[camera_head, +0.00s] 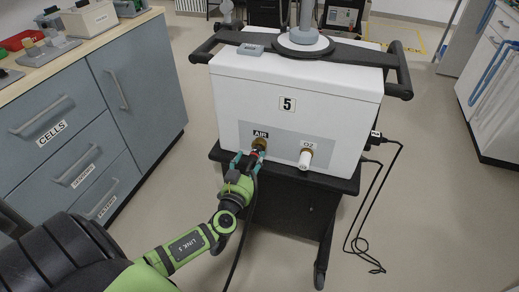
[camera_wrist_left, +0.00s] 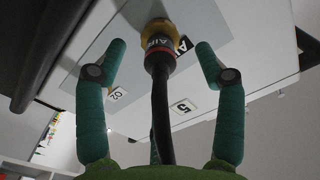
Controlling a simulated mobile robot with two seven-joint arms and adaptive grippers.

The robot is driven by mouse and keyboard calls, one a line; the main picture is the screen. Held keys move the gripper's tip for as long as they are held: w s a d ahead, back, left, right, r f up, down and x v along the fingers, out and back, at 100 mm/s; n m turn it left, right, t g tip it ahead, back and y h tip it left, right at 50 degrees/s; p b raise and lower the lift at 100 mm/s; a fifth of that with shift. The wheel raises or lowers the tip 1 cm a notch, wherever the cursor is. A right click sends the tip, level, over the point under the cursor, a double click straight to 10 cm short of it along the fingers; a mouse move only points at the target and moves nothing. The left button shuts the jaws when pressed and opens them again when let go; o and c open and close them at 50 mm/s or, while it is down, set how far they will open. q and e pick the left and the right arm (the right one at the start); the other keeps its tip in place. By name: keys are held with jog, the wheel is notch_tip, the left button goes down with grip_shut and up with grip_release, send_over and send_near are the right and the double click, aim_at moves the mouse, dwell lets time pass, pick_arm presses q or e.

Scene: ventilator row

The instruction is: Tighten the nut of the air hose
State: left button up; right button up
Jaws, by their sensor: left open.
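The brass nut (camera_head: 260,143) sits at the AIR port on the front of the white ventilator marked 5 (camera_head: 290,88). In the left wrist view the nut (camera_wrist_left: 161,30) is at the top centre, above a hose end with a red band lettered AIR (camera_wrist_left: 160,45). The black air hose (camera_wrist_left: 162,115) hangs from it between my fingers, and it also runs down to the floor in the head view (camera_head: 241,235). My left gripper (camera_wrist_left: 162,48) is open, its green fingers on either side of the hose end and apart from it. My right gripper is out of view.
A white O2 fitting (camera_head: 305,158) sticks out to the right of the AIR port. The ventilator stands on a black cart (camera_head: 285,200). Black cables (camera_head: 375,205) hang at its right. A grey drawer cabinet (camera_head: 80,140) stands on the left; floor between is clear.

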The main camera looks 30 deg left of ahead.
aim_at(258, 149)
pick_arm(q)
jog(key=x, duration=0.6)
jog(key=shift+w+a+p, duration=0.1)
jog(key=shift+p, duration=0.2)
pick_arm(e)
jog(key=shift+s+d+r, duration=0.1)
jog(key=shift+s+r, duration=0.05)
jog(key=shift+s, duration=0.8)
pick_arm(q)
jog(key=c, duration=1.2)
